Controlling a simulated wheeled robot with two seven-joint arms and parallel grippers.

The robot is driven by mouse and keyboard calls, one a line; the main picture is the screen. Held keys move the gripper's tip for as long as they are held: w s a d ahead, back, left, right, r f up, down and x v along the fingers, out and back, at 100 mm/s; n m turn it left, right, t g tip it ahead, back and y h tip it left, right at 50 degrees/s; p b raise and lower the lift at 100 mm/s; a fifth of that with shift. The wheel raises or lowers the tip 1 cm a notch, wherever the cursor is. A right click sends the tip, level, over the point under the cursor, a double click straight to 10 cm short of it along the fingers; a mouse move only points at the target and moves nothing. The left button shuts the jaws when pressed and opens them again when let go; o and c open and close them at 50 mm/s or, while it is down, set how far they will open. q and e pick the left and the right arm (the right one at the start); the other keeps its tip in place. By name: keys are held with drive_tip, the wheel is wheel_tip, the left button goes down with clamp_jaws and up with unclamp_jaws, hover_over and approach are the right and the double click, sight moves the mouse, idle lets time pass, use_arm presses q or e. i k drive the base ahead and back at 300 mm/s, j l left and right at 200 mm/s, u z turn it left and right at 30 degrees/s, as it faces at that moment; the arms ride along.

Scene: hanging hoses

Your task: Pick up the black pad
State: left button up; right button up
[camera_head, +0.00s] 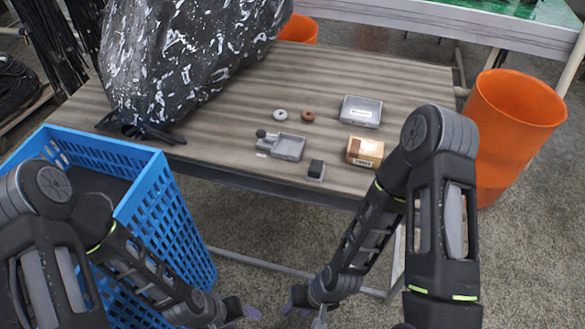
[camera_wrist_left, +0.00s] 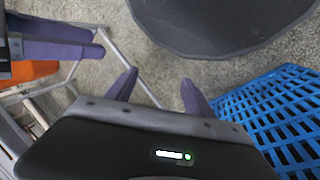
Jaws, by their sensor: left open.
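A small black pad (camera_head: 316,168) sits on a light grey block near the front edge of the table (camera_head: 240,110). My left gripper (camera_head: 244,314) is low in front of the table, below and to the left of the pad. It is open and empty, with its two fingers apart in the left wrist view (camera_wrist_left: 158,92). My right gripper (camera_head: 302,312) is also low in front of the table, below the pad. Its fingers look apart and empty; it also shows at the upper left of the left wrist view (camera_wrist_left: 62,40). The pad is not in the left wrist view.
A grey tray with a knob (camera_head: 287,147), a brown box (camera_head: 365,152), a grey box (camera_head: 361,111), a white ring (camera_head: 280,115) and a brown ring (camera_head: 308,116) lie around the pad. A blue crate (camera_head: 165,215) stands left; an orange bin (camera_head: 510,115) stands right.

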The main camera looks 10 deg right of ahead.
sight(316, 171)
drive_tip(key=l+u, duration=0.2)
drive_tip(key=u, duration=0.25)
drive_tip(key=l+u, duration=0.15)
drive_tip(key=u, duration=0.3)
drive_tip(key=k+l+u, duration=0.1)
drive_tip(key=u, duration=0.35)
drive_tip(key=k+l+u, duration=0.1)
drive_tip(key=u, duration=0.35)
drive_tip(key=k+l+u, duration=0.15)
drive_tip(key=k, duration=0.2)
drive_tip(key=k+l+u, duration=0.35)
drive_tip(key=k, duration=0.4)
drive_tip(key=k+l, duration=0.1)
drive_tip(key=i+l, duration=0.3)
drive_tip(key=l, duration=0.1)
